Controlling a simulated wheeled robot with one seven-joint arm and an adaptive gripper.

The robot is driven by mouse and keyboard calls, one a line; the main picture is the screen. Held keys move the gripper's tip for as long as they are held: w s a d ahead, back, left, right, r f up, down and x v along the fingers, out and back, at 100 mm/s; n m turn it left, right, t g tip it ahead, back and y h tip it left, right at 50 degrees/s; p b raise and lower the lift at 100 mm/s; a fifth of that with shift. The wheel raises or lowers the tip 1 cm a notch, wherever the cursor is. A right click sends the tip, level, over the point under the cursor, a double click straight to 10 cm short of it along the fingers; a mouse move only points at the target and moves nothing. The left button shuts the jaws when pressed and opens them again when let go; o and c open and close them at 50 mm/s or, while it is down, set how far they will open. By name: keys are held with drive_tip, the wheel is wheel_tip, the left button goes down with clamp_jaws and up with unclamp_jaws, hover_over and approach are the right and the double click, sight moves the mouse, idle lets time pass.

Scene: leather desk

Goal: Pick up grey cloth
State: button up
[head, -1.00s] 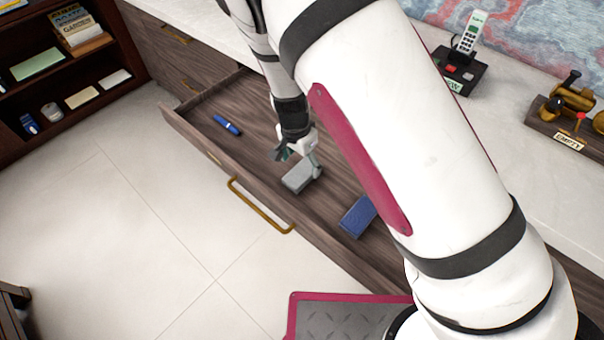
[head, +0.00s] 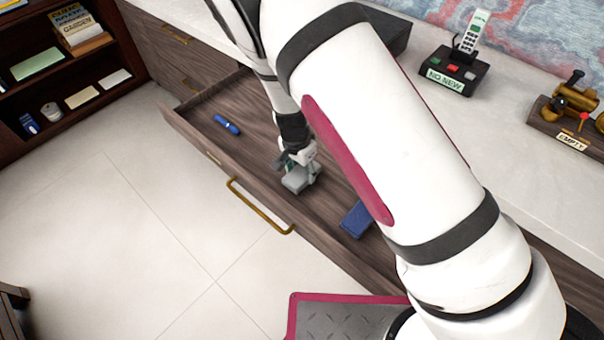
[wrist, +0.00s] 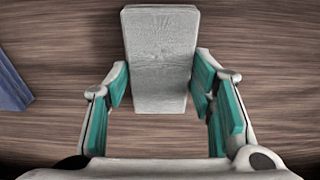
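The grey cloth (head: 296,183) is a small folded grey block lying in the open wooden drawer. In the wrist view the grey cloth (wrist: 160,62) is a pale rectangle, its near end between my finger pads. My gripper (head: 298,172) is low over it in the head view and hides part of it. In the wrist view my gripper (wrist: 160,88) is open, with one teal pad on each side of the cloth. A narrow gap seems to show at the left pad; the right pad is very close to the cloth's edge.
A blue block (head: 356,219) lies in the drawer to the right, also at the wrist view's left edge (wrist: 10,85). The drawer's front wall (head: 222,170) is close to my gripper.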

sight(301, 172)
wheel_tip(301, 172, up, 10)
drive_tip(key=p, duration=0.1)
idle(0.6)
